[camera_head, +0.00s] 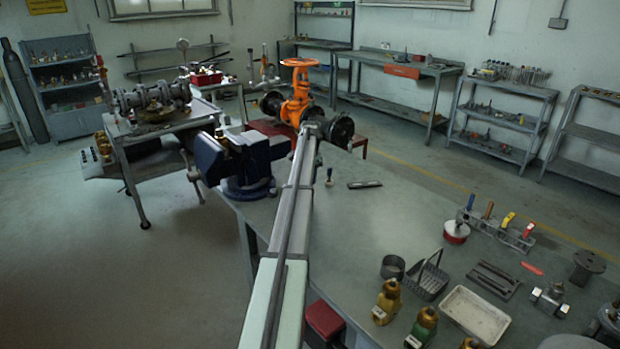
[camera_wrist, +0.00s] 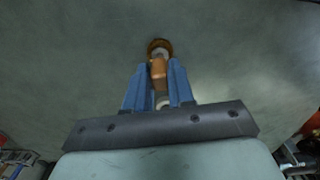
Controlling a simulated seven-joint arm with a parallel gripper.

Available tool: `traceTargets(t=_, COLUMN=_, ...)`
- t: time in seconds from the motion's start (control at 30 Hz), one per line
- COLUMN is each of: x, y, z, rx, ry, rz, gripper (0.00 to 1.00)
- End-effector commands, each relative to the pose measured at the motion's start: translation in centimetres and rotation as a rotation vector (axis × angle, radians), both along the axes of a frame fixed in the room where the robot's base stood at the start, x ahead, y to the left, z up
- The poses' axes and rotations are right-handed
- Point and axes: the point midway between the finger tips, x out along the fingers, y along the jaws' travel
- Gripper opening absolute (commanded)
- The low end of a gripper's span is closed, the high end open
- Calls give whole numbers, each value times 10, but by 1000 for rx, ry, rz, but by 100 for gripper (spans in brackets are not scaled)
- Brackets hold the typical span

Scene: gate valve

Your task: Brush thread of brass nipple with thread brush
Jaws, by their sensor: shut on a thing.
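In the wrist view my gripper (camera_wrist: 158,80) has its two blue fingers shut on an orange-brown piece (camera_wrist: 158,72). The piece has a pale section and a rounded brown end beyond the fingertips. I cannot tell whether it is the thread brush or the brass nipple. I cannot pick out the other task object for certain.
A blue vise (camera_head: 240,163) is at the bench's left edge. An orange gate valve (camera_head: 298,98) stands beyond it. A flat dark tool (camera_head: 365,184) lies on the bench. A tool rack (camera_head: 497,228), a wire basket (camera_head: 428,278) and a white tray (camera_head: 475,314) are at the right; the bench middle is clear.

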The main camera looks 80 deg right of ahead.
Motion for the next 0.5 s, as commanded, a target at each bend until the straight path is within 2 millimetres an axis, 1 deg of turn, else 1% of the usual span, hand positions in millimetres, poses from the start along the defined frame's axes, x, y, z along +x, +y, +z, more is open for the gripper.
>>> traceTargets(t=0.37, x=0, y=0, z=1, rx=0, ry=0, rz=0, gripper=0)
traceTargets(t=0.5, x=0, y=0, z=4, rx=-1, ry=1, rz=0, gripper=0)
